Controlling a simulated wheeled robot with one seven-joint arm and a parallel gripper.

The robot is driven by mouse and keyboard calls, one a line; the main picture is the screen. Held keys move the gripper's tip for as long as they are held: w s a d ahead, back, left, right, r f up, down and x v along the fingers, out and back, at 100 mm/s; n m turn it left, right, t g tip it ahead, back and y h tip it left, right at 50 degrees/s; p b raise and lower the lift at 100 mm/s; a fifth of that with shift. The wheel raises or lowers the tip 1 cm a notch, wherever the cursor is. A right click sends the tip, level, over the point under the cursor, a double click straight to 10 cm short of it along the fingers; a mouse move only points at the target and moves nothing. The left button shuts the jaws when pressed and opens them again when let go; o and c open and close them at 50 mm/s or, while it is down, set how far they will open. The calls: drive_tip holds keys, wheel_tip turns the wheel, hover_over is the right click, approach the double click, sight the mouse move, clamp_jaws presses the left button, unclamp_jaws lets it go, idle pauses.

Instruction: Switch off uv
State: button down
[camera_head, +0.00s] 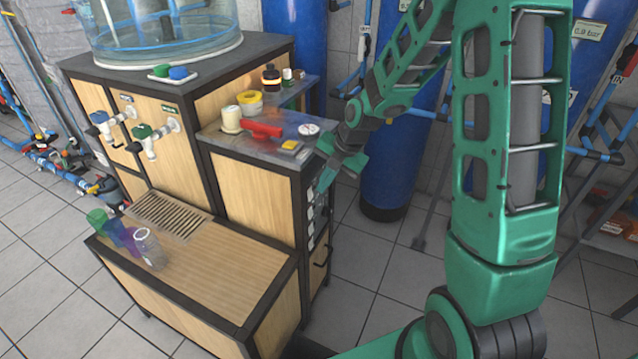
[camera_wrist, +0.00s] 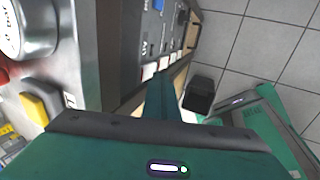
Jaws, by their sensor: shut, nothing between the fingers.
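A dark control panel with a column of several small switches and white labels is on the right side of the wooden cabinet; it shows in the head view (camera_head: 316,217) and at the top of the wrist view (camera_wrist: 172,28). My green gripper (camera_head: 340,165) is shut and empty, in front of the upper part of the panel. In the wrist view its fingers (camera_wrist: 165,98) reach toward the panel and hide part of it. I cannot tell whether they touch a switch.
The metal cabinet top (camera_head: 275,143) holds a red object (camera_head: 261,129), a yellow block (camera_head: 291,147), a round white-topped item (camera_head: 308,129) and a cream container (camera_head: 231,120). A blue tank (camera_head: 392,165) stands behind my arm. Tiled floor is open right of the cabinet.

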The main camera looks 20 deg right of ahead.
drive_tip(key=v, duration=1)
drive_tip(key=shift+r, duration=0.4)
drive_tip(key=s+d+r+m+g+h, duration=0.1)
drive_tip(key=s+d+m, duration=0.3)
drive_tip(key=s+m, duration=0.6)
drive_tip(key=s+d+r+m+g+h, duration=0.1)
drive_tip(key=s+d+m, duration=0.3)
drive_tip(key=s+m, duration=0.7)
drive_tip(key=s+d+r+m+g, duration=0.1)
drive_tip(key=s+d+m, duration=0.3)
drive_tip(key=s+m, duration=0.7)
drive_tip(key=shift+r+m+h, duration=0.4)
drive_tip(key=shift+r+m, duration=0.2)
drive_tip(key=shift+r, duration=0.1)
drive_tip(key=shift+w+f, duration=0.25)
drive_tip(key=shift+w, duration=0.3)
